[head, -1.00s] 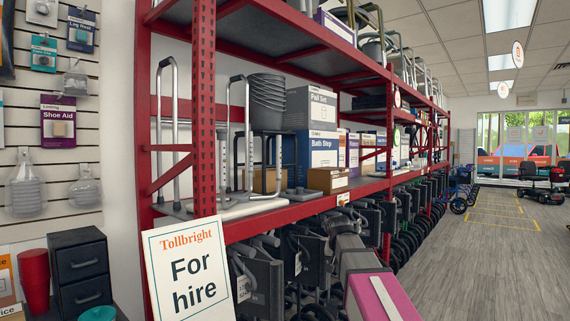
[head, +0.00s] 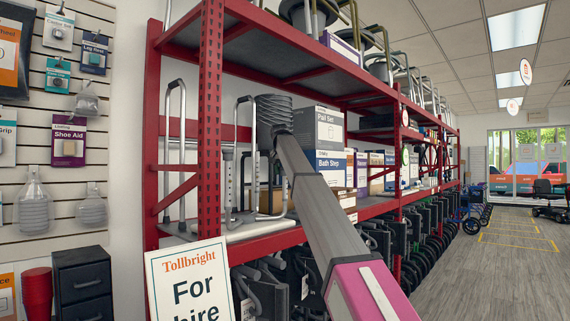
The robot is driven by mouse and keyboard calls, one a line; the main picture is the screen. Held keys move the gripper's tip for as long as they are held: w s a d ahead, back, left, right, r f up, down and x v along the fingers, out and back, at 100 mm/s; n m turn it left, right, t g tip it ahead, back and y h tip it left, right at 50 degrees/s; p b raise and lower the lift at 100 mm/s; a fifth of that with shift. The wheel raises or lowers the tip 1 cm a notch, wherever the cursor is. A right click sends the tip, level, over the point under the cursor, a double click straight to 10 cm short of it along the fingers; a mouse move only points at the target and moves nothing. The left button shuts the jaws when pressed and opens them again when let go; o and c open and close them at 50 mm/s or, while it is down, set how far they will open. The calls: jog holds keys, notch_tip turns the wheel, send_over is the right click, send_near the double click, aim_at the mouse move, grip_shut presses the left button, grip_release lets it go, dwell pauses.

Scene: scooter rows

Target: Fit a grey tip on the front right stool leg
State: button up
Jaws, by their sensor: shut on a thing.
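A dark stool (head: 270,172) stands on the middle shelf, under a stack of dark pails (head: 270,110). My arm passes in front and covers much of the stool. A thin leg shows to the left of the arm; the front right leg cannot be made out. My arm reaches from the lower right up toward the pails, and its far end overlaps them in the picture. My gripper's fingers do not show beyond the arm. No grey tip can be made out.
A red rack post (head: 210,120) and the red shelf edge (head: 255,240) frame the space. Bent metal frames (head: 175,150) stand left of the stool, boxes (head: 330,160) to its right. A hire sign (head: 190,280) stands low in front. The aisle floor (head: 500,265) is clear.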

jog(key=w+a+r, duration=0.2)
jog(key=a+r, duration=0.3)
jog(key=r, duration=0.5)
jog(key=w+a+r, duration=0.1)
jog(key=a+r, duration=0.5)
jog(key=r, duration=0.5)
jog(key=w+d+f, duration=0.1)
jog(key=d+f, duration=0.1)
jog(key=d, duration=0.1)
jog(key=w+d+f, duration=0.1)
jog(key=d+f, duration=0.2)
jog(key=d, duration=0.1)
jog(key=w+d+f, duration=0.1)
jog(key=d+f, duration=0.1)
jog(key=d, duration=0.2)
jog(key=shift+w+f, duration=0.15)
jog(key=shift+w, duration=0.15)
jog(key=shift+f, duration=1.95)
jog(key=shift+f, duration=0.6)
jog(key=o, duration=1)
jog(key=shift+r, duration=0.1)
